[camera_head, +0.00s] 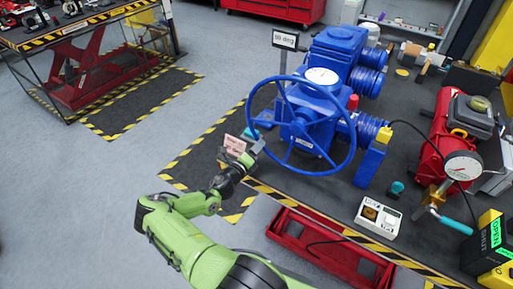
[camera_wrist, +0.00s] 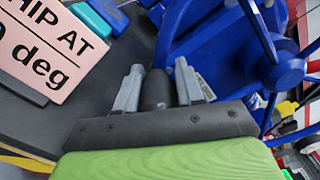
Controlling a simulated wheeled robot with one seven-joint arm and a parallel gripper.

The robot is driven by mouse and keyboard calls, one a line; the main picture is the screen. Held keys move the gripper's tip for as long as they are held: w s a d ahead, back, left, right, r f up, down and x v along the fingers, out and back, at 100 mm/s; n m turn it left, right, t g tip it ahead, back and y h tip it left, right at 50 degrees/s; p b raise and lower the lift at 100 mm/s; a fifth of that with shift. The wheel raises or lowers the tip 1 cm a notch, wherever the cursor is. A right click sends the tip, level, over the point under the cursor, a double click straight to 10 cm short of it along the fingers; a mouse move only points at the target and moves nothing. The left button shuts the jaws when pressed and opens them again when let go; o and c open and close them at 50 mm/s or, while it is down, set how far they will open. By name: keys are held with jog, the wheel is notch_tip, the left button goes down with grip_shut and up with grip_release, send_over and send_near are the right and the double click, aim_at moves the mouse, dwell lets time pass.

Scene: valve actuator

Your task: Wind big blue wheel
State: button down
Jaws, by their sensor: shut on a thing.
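The big blue wheel (camera_head: 299,124) stands tilted on the front of a blue valve actuator (camera_head: 338,45), with its spokes meeting at a hub. In the wrist view its blue hub (camera_wrist: 287,70) is at the right. My gripper (camera_head: 252,153) is at the wheel's lower left rim. In the wrist view, my gripper (camera_wrist: 157,85) has its two grey fingers on either side of a dark round handle (camera_wrist: 157,92), shut on it. Where the handle joins the rim is hidden. A round white dial (camera_head: 322,76) sits on the actuator's top.
A pink sign (camera_wrist: 48,45) ending in "SHIP AT" and "0 deg" stands close left of my gripper. A sign (camera_head: 285,40) reading "deg" stands behind the wheel. A red gauge unit (camera_head: 452,135) and a white button box (camera_head: 379,217) are to the right.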

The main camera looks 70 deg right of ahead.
jog(key=shift+w+a+f, duration=0.1)
jog(key=shift+w+f, duration=0.05)
jog(key=shift+f, duration=0.35)
jog(key=c, duration=0.9)
grip_release()
jog(key=shift+c, duration=0.2)
jog(key=shift+o, duration=0.6)
jog(key=shift+r, duration=0.15)
jog(key=w+a, duration=0.2)
jog(key=a, duration=1.3)
jog(key=shift+w+a, duration=0.2)
jog(key=shift+a, duration=0.05)
